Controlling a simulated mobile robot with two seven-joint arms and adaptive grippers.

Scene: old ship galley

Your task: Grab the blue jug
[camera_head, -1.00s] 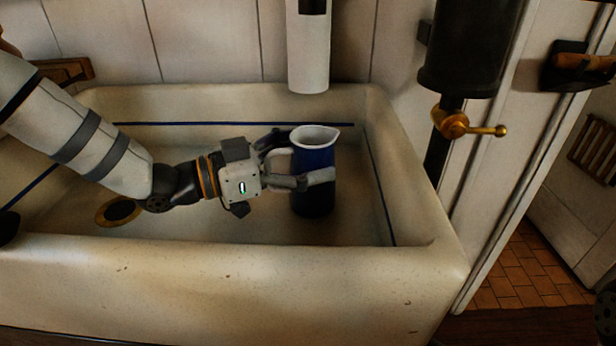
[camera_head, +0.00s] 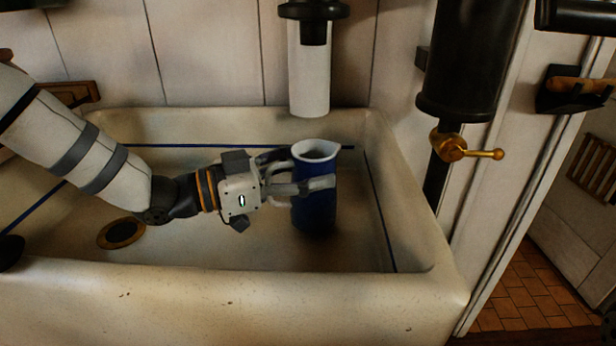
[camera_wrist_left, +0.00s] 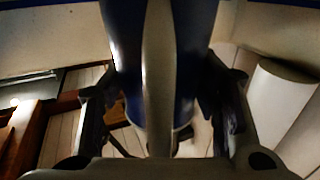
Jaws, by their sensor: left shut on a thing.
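The blue jug (camera_head: 316,212) has a white rim and a white handle, and is upright in the right part of the sink (camera_head: 200,291). My left gripper (camera_head: 307,187) reaches in from the left, past the handle, with its fingers shut around the jug's body. In the left wrist view, the jug (camera_wrist_left: 188,60) fills the middle, its white handle running down between the fingers of my left gripper (camera_wrist_left: 160,105). Whether the jug's base touches the sink floor is hard to tell. My right gripper is not visible.
A white cylinder (camera_head: 309,75) hangs on the wall behind the jug. A dark pipe with a brass tap lever (camera_head: 452,147) stands right of the sink. The round drain (camera_head: 120,233) is at the sink's left. The sink floor between drain and jug is clear.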

